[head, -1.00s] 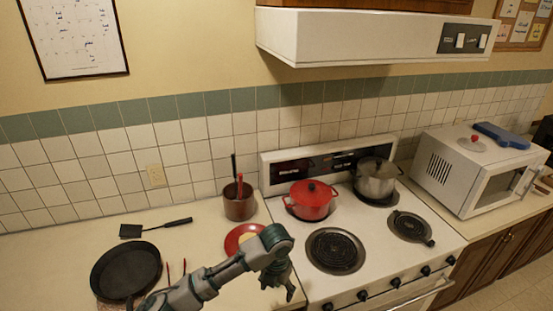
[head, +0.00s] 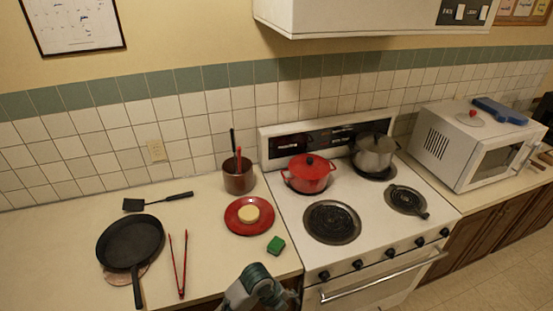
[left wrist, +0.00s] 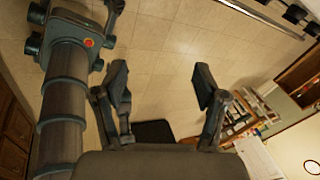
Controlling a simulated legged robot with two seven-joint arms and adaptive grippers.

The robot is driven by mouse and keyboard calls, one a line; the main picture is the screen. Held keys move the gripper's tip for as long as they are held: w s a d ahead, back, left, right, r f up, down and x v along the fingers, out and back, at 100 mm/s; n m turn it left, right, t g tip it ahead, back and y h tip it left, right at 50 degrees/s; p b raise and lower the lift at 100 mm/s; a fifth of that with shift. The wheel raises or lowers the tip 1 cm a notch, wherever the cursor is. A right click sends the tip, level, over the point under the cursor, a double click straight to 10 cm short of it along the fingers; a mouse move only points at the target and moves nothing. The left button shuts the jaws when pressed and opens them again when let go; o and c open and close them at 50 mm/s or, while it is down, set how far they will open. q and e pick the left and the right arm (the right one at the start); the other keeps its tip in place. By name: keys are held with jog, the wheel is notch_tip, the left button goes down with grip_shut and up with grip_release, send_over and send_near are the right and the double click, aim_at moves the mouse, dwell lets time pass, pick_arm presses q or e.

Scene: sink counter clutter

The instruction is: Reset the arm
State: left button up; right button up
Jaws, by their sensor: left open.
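My left arm (head: 258,286) shows only as a grey-green link at the bottom edge of the head view, in front of the counter edge. Its fingers cannot be made out there. In the left wrist view my left gripper (left wrist: 163,84) is open and empty, its two fingers wide apart over the tiled floor (left wrist: 160,45). My right gripper cannot be made out in either view.
The counter holds a black pan (head: 130,240), red tongs (head: 179,265), a spatula (head: 158,201), a utensil pot (head: 238,178), a red plate (head: 236,228) and a green sponge (head: 276,245). The stove (head: 377,220) carries a red pot (head: 308,175) and a steel pot (head: 374,156).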

pick_arm(q)
jog(key=s+a+f+n+t+y, duration=0.15)
jog(key=s+a+f+n, duration=0.35)
jog(key=s+a+n, duration=0.65)
jog(key=s+a+f+n+t+y, duration=0.1)
jog(key=s+a+f+n+y, duration=0.2)
jog(key=s+a+f+n, duration=0.75)
notch_tip(320, 180, down, 22)
jog(key=a+n, duration=0.2)
jog(key=n, duration=0.3)
jog(key=s+a+f+g, duration=0.2)
jog(key=s+f, duration=1.3)
jog(key=s, duration=0.1)
jog(key=shift+s+a, duration=0.3)
jog(key=shift+a, duration=0.05)
pick_arm(e)
jog(key=shift+d, duration=0.65)
pick_arm(q)
jog(key=shift+f, duration=0.1)
